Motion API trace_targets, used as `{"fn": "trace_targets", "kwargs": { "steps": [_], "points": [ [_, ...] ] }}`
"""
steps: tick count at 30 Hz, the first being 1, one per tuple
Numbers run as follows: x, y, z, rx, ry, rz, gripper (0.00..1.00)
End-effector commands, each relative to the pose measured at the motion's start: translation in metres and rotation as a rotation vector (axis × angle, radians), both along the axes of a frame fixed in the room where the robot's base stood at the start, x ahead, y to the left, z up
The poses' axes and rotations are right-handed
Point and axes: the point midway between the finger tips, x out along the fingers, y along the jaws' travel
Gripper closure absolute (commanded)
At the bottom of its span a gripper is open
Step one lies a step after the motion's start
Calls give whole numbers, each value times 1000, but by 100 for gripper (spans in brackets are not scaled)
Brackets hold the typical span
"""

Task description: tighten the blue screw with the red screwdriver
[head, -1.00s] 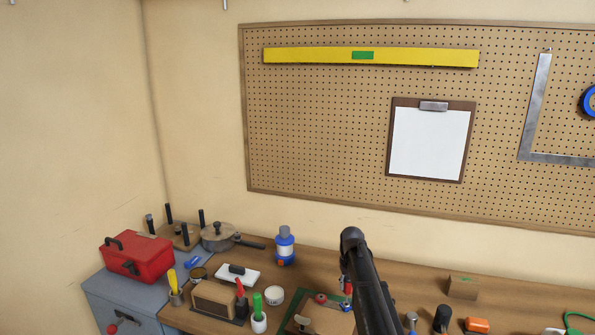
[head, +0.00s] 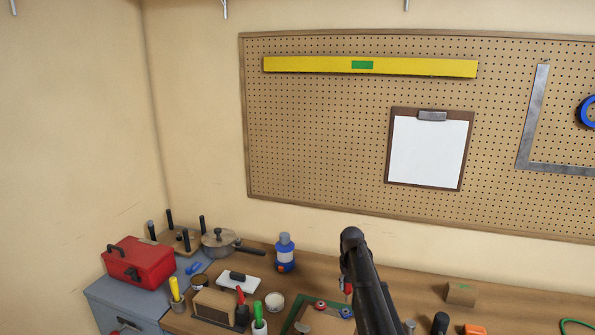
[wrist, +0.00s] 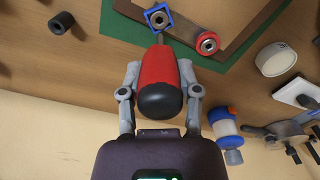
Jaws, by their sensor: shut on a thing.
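My gripper (wrist: 160,105) is shut on the red screwdriver (wrist: 158,72), one finger on each side of its red handle with a black end. Its thin shaft points at the blue screw (wrist: 158,17), which has a square blue rim around a round metal head. The tip lies at or close to this screw; I cannot tell whether it is seated. A red screw (wrist: 207,42) sits beside it on the same board. In the head view, the blue screw (head: 345,313) shows just below the gripper, which is largely hidden by my dark arm.
The workbench is crowded on the left: a red toolbox (head: 138,263), a pan (head: 218,243), a blue bottle (head: 285,252), a white tub (head: 274,302) and a tool block (head: 215,306). A wooden block (head: 461,294) stands right. A pegboard (head: 310,150) hangs behind.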

Motion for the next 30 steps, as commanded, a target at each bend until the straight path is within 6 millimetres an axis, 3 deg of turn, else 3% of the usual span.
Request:
{"fn": "trace_targets", "kwargs": {
  "steps": [30],
  "points": [
    [0,0,38,0,0,0,100]
  ]
}}
